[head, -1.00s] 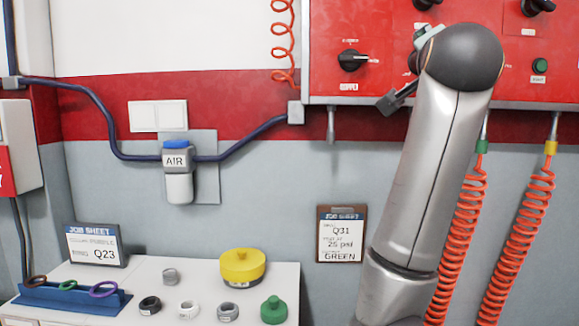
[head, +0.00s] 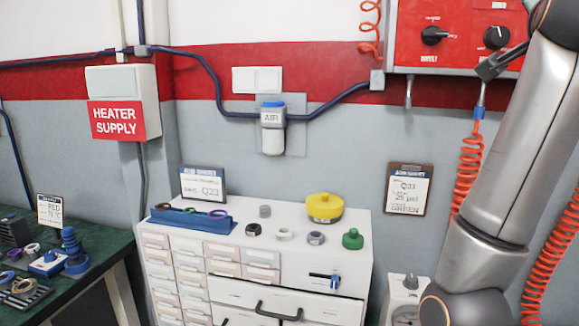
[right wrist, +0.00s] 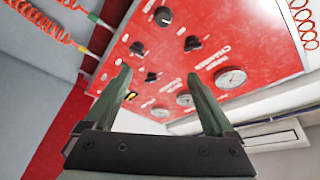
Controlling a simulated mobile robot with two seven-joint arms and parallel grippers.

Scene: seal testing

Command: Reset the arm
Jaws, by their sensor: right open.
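My right arm (head: 500,165) rises on the right of the head view, in front of the wall and the edge of the red panel (head: 460,45). A part of my right gripper (head: 492,66) shows there beside the panel's lower edge; the rest is cut off. In the right wrist view, my right gripper (right wrist: 160,82) is open and empty, with its two green fingers spread. The red panel (right wrist: 255,45), with black knobs and round gauges, lies beyond the fingers. My left gripper is not in view.
A white drawer cabinet (head: 290,285) carries a yellow round part (head: 325,207), a green part (head: 352,239), several rings and a job sheet (head: 203,184). A dark green bench (head: 105,248) stands at the left. Orange coiled hoses (head: 467,170) hang near my right arm.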

